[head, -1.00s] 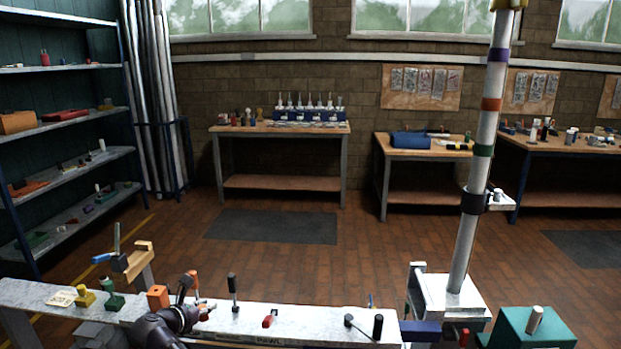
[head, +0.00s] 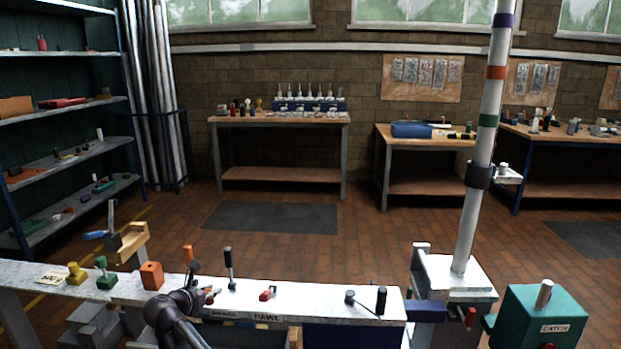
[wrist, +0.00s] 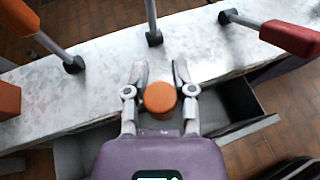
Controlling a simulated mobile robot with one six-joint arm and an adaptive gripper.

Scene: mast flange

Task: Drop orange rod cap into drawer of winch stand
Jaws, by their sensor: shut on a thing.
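The orange rod cap (wrist: 160,97) shows as a round orange disc in the wrist view. My gripper (wrist: 160,70) is shut on it, with one finger on each side. In the head view my gripper (head: 208,295) is at the near edge of the winch stand's pale top (head: 325,292). In the wrist view an open grey drawer (wrist: 262,126) sticks out below that edge, under my gripper. The cap appears over the drawer's area; its height above it cannot be told. My gripper hides the middle of the drawer.
An orange-handled lever (head: 188,256), a black-handled lever (head: 229,263) and a red-handled lever (head: 268,294) stand on the top near my gripper. An orange block (head: 151,274) is to the left. The mast (head: 478,175) and a teal box (head: 541,318) are at the right.

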